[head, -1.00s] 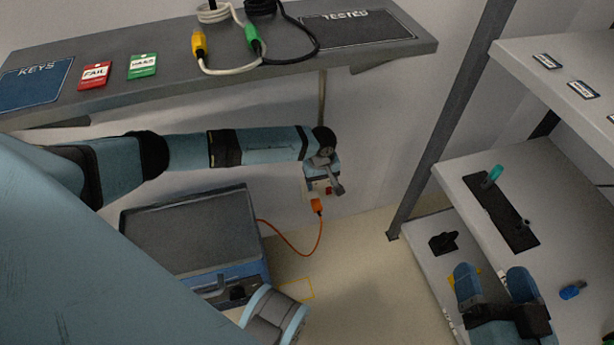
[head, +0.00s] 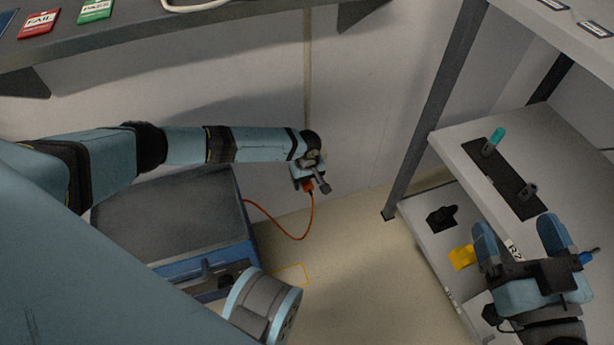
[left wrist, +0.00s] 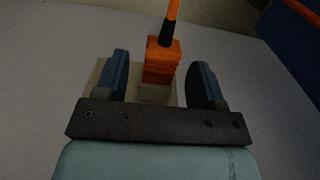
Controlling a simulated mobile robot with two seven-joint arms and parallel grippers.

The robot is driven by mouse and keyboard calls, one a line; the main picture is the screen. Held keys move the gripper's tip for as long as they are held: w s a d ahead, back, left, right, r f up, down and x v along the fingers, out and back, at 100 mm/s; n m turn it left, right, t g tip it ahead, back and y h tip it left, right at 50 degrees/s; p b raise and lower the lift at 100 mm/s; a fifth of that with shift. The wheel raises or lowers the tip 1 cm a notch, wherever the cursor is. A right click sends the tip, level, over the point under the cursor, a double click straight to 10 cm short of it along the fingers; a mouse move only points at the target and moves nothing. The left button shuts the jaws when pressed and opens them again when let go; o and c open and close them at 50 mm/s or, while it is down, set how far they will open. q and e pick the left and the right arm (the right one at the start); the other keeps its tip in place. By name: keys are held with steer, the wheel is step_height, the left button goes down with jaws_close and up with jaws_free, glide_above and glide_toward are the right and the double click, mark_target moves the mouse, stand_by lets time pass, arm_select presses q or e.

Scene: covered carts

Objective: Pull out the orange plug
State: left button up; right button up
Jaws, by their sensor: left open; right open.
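The orange plug (left wrist: 163,62) sits at a beige outlet plate (left wrist: 157,96) on the wall, with its cord leading away at the top of the left wrist view. My left gripper (left wrist: 159,80) is open, with one finger on each side of the plug and a visible gap to both. In the head view the left gripper (head: 312,174) is at the wall and partly covers the orange plug (head: 308,186) and the outlet. My right gripper (head: 518,236) is open and empty over the shelves at the right.
A blue case with a dark top (head: 170,225) stands below my left arm; the orange cord (head: 290,236) runs to it. A grey shelf (head: 120,45) is above. Right shelves hold a black strip (head: 508,180), a yellow item (head: 461,257) and a blue item (head: 587,258) beside my right gripper.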

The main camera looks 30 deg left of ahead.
mark_target(312, 195)
arm_select(q)
steer(key=shift+f, duration=0.35)
steer(key=c, duration=1)
steer(key=shift+o, duration=0.4)
steer(key=shift+c, duration=0.7)
steer(key=shift+s+d+p, duration=0.5)
steer(key=shift+d+p, duration=0.1)
steer(key=shift+p, duration=0.2)
steer(key=shift+s+d+p, duration=0.85)
steer(key=shift+d+p, duration=0.1)
steer(key=shift+p, duration=0.3)
arm_select(e)
steer(key=shift+w+d+r, duration=0.1)
steer(key=shift+r, duration=2.15)
